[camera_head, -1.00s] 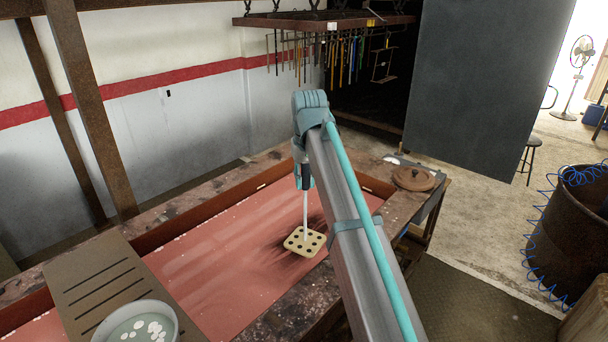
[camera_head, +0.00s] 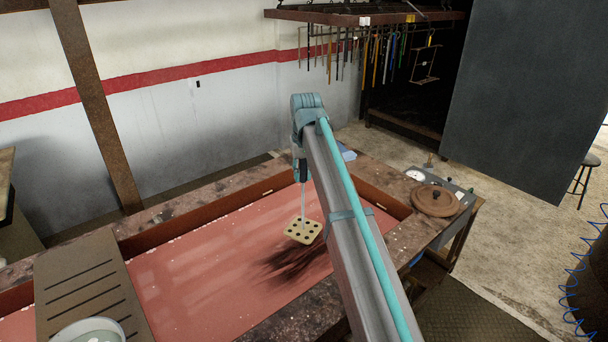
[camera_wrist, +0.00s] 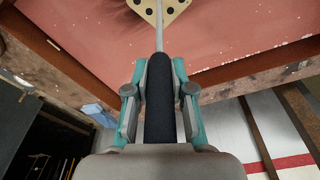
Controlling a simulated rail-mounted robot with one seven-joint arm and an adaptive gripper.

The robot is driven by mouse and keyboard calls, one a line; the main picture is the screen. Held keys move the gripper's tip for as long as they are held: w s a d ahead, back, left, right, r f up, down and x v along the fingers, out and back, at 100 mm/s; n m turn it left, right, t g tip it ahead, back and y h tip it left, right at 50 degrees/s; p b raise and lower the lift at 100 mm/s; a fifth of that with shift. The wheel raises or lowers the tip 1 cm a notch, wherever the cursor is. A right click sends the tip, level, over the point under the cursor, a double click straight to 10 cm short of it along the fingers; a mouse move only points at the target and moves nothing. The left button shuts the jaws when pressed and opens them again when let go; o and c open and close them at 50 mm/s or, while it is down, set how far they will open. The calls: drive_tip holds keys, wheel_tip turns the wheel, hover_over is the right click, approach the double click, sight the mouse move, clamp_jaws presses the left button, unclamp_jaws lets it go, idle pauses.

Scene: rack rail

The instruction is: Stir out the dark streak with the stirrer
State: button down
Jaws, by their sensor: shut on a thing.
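The stirrer has a cream square plate with dark holes (camera_head: 303,231), a thin pale rod and a dark handle. My gripper (camera_head: 301,172) is shut on the handle, which also shows between the fingers in the wrist view (camera_wrist: 160,100). The plate hangs at the red surface in the trough; I cannot tell how deep it is. The plate's edge also shows at the top of the wrist view (camera_wrist: 158,10).
A slatted board (camera_head: 85,290) lies across the trough's left part, with a grey bowl (camera_head: 90,329) on it. A round brown lid (camera_head: 436,200) sits at the right end. The trough's rusty rim (camera_head: 200,209) surrounds the red surface. Hanging tools (camera_head: 375,55) are at the back.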

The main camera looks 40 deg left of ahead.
drive_tip(key=shift+s+f+b, duration=0.25)
drive_tip(key=shift+f+b, duration=0.15)
drive_tip(key=shift+f, duration=0.35)
wheel_tip(320, 180, down, 14)
drive_tip(key=b, duration=0.5)
drive_tip(key=shift+w+f, duration=0.1)
drive_tip(key=w+d, duration=0.2)
drive_tip(key=w, duration=0.8)
drive_tip(key=s+a+p, duration=0.1)
drive_tip(key=s+a, duration=0.1)
drive_tip(key=s, duration=0.8)
drive_tip(key=s+a+p, duration=0.2)
drive_tip(key=s, duration=0.7)
drive_tip(key=shift+w+d, duration=0.3)
drive_tip(key=shift+w, duration=1.15)
drive_tip(key=shift+w+d, duration=0.35)
drive_tip(key=shift+w, duration=1.15)
drive_tip(key=shift+w+d, duration=0.3)
drive_tip(key=shift+w, duration=1.15)
